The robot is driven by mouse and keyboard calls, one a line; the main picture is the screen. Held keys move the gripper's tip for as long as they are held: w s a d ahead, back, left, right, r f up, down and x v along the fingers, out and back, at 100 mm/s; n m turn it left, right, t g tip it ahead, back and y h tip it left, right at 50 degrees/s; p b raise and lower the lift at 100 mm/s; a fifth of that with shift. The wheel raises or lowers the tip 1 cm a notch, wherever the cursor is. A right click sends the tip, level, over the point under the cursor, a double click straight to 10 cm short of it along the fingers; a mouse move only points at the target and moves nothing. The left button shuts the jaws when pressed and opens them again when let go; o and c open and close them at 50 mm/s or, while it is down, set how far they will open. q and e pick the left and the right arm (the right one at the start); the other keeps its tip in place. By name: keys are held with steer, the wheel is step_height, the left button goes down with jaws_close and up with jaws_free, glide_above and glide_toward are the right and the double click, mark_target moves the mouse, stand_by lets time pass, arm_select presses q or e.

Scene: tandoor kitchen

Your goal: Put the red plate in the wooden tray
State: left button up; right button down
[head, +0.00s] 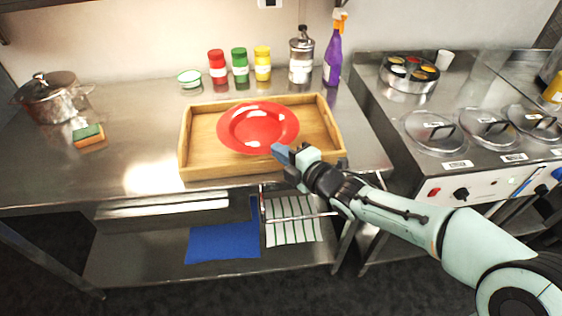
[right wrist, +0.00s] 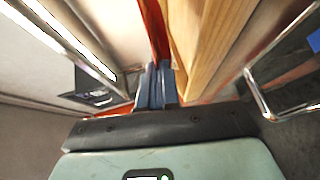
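The red plate (head: 258,128) is over the inside of the wooden tray (head: 205,171), roughly level, in the head view. The tray lies on the steel counter. My right gripper (head: 283,152) is at the plate's near right edge, above the tray's front side. In the right wrist view its blue fingers (right wrist: 155,84) are close together on the rim of the plate (right wrist: 154,28), seen edge-on beside the tray's wood (right wrist: 205,45). I cannot tell whether the plate touches the tray floor. My left gripper is not in view.
Red (head: 217,67), green (head: 239,65) and yellow (head: 262,64) bottles, a steel dispenser (head: 301,60) and a purple spray bottle (head: 333,58) stand behind the tray. A pot (head: 50,98) and sponge (head: 88,135) are at left. The counter between sponge and tray is clear.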

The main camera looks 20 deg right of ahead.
step_height(320, 180, down, 2)
steer(key=shift+f, duration=0.1)
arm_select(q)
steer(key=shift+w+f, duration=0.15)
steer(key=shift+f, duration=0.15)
